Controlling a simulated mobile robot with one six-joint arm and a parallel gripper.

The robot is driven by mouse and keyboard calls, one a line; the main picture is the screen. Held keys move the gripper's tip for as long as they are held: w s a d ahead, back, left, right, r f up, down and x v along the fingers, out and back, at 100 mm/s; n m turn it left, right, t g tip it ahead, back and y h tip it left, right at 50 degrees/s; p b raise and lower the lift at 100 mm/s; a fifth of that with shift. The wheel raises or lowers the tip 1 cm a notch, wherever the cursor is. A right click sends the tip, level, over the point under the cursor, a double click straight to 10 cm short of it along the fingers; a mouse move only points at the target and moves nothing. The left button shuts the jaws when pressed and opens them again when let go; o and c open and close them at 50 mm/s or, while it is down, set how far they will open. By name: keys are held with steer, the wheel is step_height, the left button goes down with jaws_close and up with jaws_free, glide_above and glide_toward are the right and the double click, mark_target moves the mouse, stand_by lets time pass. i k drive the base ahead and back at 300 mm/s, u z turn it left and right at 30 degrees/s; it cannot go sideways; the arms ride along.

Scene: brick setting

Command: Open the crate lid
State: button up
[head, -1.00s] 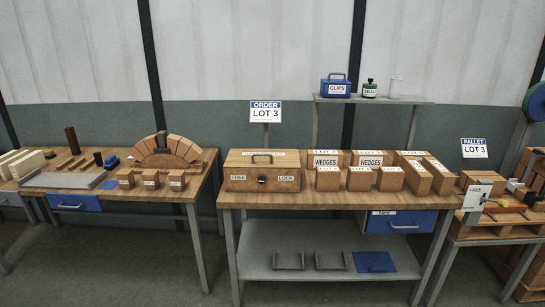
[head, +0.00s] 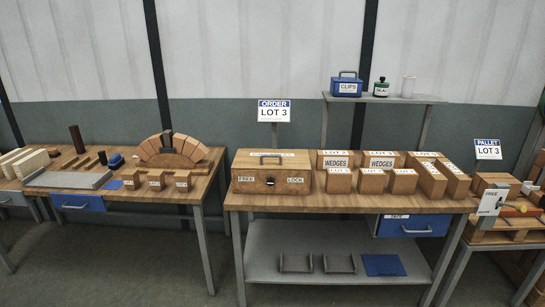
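The wooden crate (head: 271,187) stands at the left end of the middle workbench. Its lid (head: 262,161) lies flat on top, closed, with a dark bar handle (head: 270,155) at its middle. A dark knob (head: 270,181) sits on the crate's front between a "FREE" label (head: 245,179) on the left and a "LOCK" label (head: 295,180) on the right. I cannot tell clearly which way the knob points. My gripper is not in view.
Several labelled wooden boxes (head: 340,181) stand just right of the crate. An "ORDER LOT 3" sign (head: 274,111) rises behind it. A raised shelf (head: 390,98) holds a blue clips case (head: 346,86). The bench strip in front of the crate (head: 300,202) is clear.

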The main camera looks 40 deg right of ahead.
mark_target(294, 159)
steer(key=i, duration=0.9)
steer(key=u, duration=0.05)
